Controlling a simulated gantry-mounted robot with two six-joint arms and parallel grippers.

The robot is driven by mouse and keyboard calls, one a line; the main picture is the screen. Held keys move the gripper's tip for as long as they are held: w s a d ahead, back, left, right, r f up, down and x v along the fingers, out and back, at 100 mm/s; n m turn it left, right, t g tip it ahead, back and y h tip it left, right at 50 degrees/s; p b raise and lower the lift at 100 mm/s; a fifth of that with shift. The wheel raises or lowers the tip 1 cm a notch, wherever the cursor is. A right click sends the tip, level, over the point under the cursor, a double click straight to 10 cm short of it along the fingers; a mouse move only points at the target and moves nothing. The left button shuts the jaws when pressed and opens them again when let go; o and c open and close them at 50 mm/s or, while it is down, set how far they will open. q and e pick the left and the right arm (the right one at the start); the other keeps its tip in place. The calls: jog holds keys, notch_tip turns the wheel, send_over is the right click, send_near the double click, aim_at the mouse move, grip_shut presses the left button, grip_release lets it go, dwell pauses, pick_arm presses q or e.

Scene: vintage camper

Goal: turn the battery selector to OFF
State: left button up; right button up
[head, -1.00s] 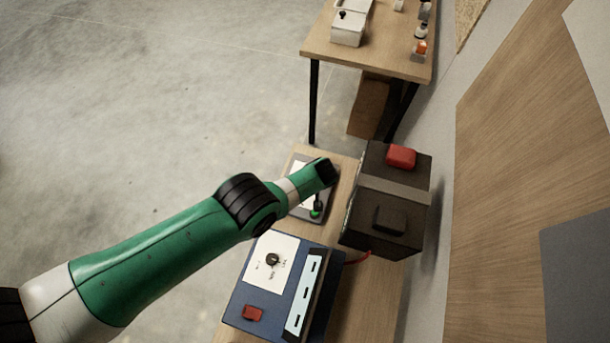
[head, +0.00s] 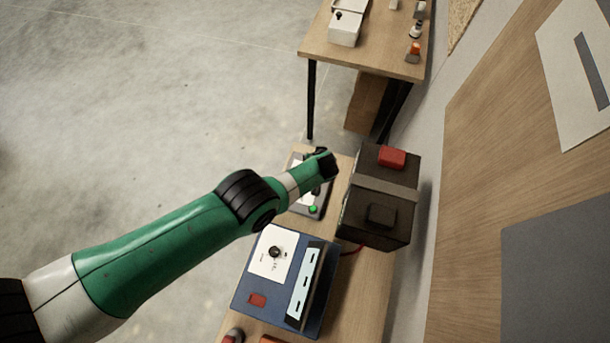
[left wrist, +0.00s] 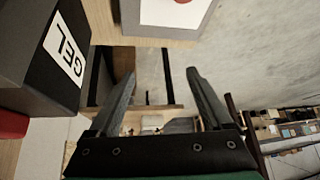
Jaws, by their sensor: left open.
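The battery selector looks to be the black round knob (head: 275,252) on a white plate on top of the blue box (head: 238,292). Small print stands around the knob, too small to read, so I cannot tell its setting. My left gripper (head: 318,160) is beyond the blue box, over the grey-edged panel and left of the black battery (head: 378,226), apart from the knob. In the left wrist view my left gripper (left wrist: 158,75) is open with nothing between its fingers. The knob is not in that view. My right gripper is in neither view.
The battery, with a red cap (head: 391,158), stands right of my left gripper; its GEL label (left wrist: 66,44) shows in the wrist view. The panel (head: 318,205) has a green button. A second table (head: 375,62) stands behind. Open floor (head: 130,110) lies left.

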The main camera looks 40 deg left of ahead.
pick_arm(q)
jog(key=w+a+r+m+t+h+b, duration=0.1)
jog(key=w+r+m+t+b, duration=0.1)
jog(key=w+r+m+t, duration=0.3)
jog(key=w+a+r+m+t+b, duration=0.1)
jog(key=w+r+m+t+b, duration=0.15)
jog(key=w+m, duration=0.45)
jog(key=w+d+r+m+t+h+b, duration=0.35)
jog(key=r+m+h, duration=0.35)
jog(key=m, duration=0.9)
jog(key=s+d+f+m+g+h+b, duration=0.1)
jog(key=s+f+m+g+h+b, duration=0.65)
jog(key=m, duration=1.45)
jog(key=s+a+f+m+g+y+b, duration=0.1)
jog(key=s+a+f+m+g+y, duration=0.2)
jog(key=s+a+f+m, duration=0.3)
jog(key=s+a+f+m+g+y, duration=0.3)
jog(key=s+a+g+y, duration=0.1)
jog(key=s, duration=0.5)
jog(key=shift+t+h, duration=0.25)
jog(key=b+x, duration=0.4)
jog(key=x, duration=0.7)
jog(key=shift+w+d+f, duration=0.1)
jog(key=shift+d+f, duration=0.2)
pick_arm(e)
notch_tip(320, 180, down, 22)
